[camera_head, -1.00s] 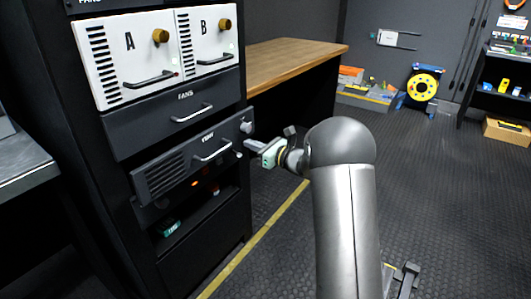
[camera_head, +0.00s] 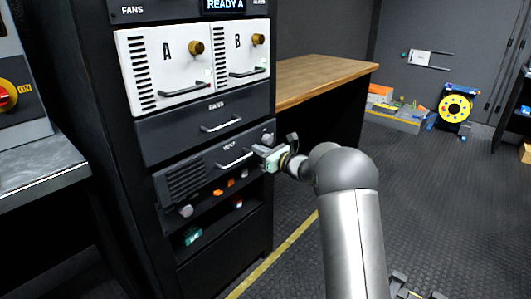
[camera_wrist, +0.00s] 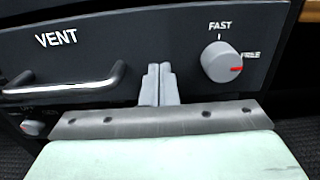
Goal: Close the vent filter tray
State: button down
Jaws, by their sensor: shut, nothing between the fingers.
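The vent filter tray is the dark drawer labelled VENT (camera_head: 205,172), low in the rack, with a slotted grille at its left. Its front looks close to the rack face, perhaps slightly proud; I cannot tell exactly. In the wrist view, its front (camera_wrist: 120,42) fills the upper part, with a bar handle (camera_wrist: 70,88) at left. A grey knob (camera_wrist: 222,65) at right has its red mark toward the right-hand label, under FAST. My gripper (camera_wrist: 160,75) is shut and empty, its fingertips at the tray front between handle and knob. Contact looks likely. It also shows in the head view (camera_head: 259,151).
Above are the FANS drawer (camera_head: 205,127) and white modules A (camera_head: 165,72) and B (camera_head: 240,58). A wooden worktop (camera_head: 320,78) stands to the right. Floor at right is open.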

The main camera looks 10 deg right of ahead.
aim_at(250, 145)
jog(key=x, duration=0.3)
jog(key=shift+w+a, duration=0.1)
jog(key=shift+w+a+r, duration=0.15)
jog(key=shift+a+r, duration=0.05)
jog(key=shift+r, duration=0.1)
